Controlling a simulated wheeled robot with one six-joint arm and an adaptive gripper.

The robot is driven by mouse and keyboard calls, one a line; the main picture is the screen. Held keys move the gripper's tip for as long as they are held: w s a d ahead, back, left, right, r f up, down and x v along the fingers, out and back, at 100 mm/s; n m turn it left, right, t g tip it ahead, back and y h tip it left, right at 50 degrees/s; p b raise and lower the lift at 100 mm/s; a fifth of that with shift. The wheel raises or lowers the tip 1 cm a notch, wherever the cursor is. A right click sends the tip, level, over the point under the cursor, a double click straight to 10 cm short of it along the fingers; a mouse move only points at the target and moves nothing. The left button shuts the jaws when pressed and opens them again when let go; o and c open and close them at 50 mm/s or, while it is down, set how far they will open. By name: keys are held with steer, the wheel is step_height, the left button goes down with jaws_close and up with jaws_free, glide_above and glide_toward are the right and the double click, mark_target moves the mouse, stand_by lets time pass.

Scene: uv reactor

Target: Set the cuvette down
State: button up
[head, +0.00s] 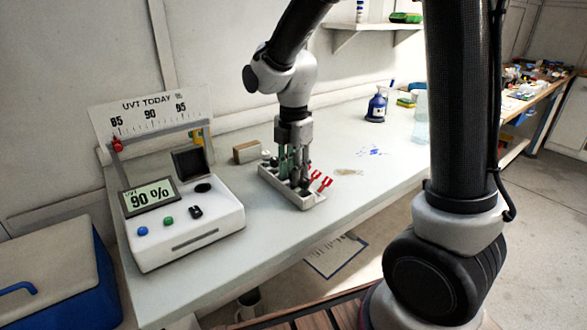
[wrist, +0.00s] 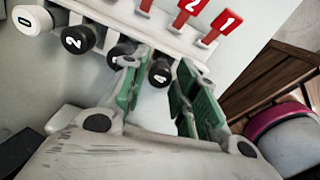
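A white rack (head: 307,200) stands on the counter, right of the reading device. My gripper (head: 294,178) points down over the rack. Its green-padded fingertips (wrist: 163,75) stand close on both sides of cap 4. I cannot tell whether the pads press on it. The left finger partly covers the neighbouring cap (wrist: 119,54). The cuvette's body is hidden.
Red numbered tags (wrist: 190,10) rise along the rack's other side, close to the fingers. The reading device (head: 188,225) shows 90 %. A small brown block (head: 247,152) lies behind the rack. A blue bottle (head: 377,106) stands farther back. The counter right of the rack is mostly clear.

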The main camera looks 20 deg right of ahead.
steer(key=shift+r, duration=0.15)
step_height(320, 180, up, 12)
steer(key=s+d+m+t, duration=0.2)
steer(key=s+d+m, duration=0.5)
steer(key=s+m, duration=0.2)
steer(key=s+d+r+m+t, duration=0.1)
steer(key=s+d+m+t, duration=0.1)
steer(key=s+d+m, duration=0.6)
steer(key=s+m, duration=0.2)
steer(key=m, duration=0.4)
steer(key=shift+r, duration=0.2)
